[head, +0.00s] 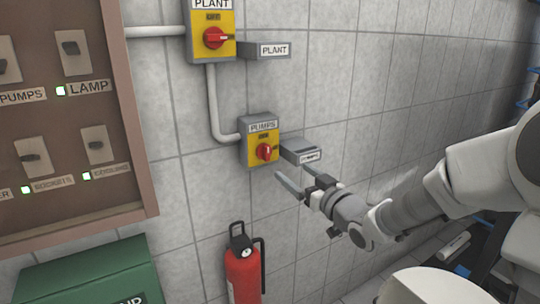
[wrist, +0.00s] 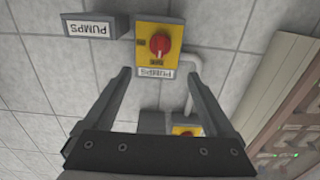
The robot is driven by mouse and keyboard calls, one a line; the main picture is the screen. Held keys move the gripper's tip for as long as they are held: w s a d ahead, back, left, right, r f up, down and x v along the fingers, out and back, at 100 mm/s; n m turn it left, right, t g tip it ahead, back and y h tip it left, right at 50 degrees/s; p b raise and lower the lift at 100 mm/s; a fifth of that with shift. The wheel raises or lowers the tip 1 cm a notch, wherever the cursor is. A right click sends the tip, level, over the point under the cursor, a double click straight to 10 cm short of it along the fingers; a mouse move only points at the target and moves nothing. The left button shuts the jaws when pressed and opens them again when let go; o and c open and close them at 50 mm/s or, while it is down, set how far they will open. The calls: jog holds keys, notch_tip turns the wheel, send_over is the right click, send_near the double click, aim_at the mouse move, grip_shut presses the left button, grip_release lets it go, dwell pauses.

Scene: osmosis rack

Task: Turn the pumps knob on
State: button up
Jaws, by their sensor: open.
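The pumps knob (head: 264,152) is a red rotary handle on a yellow plate in a grey box labelled PUMPS (head: 247,147), fixed to the tiled wall. In the head view its handle looks close to upright, leaning slightly. The knob also shows in the wrist view (wrist: 160,45), upside down, ahead of and between my fingers. My gripper (head: 292,179) is open and empty, just below and right of the pumps box, apart from the knob. The wrist view shows both fingers (wrist: 158,75) spread wide.
A grey PUMPS tag block (head: 300,151) juts from the wall right of the pumps box. The PLANT switch (head: 213,37) is above, joined by a conduit. A switch panel (head: 135,130) is at left. A fire extinguisher (head: 243,272) and green box (head: 90,275) are below.

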aim_at(268, 153)
jog(key=x, duration=1.3)
jog(key=shift+w+a, duration=0.1)
jog(key=c, duration=1.4)
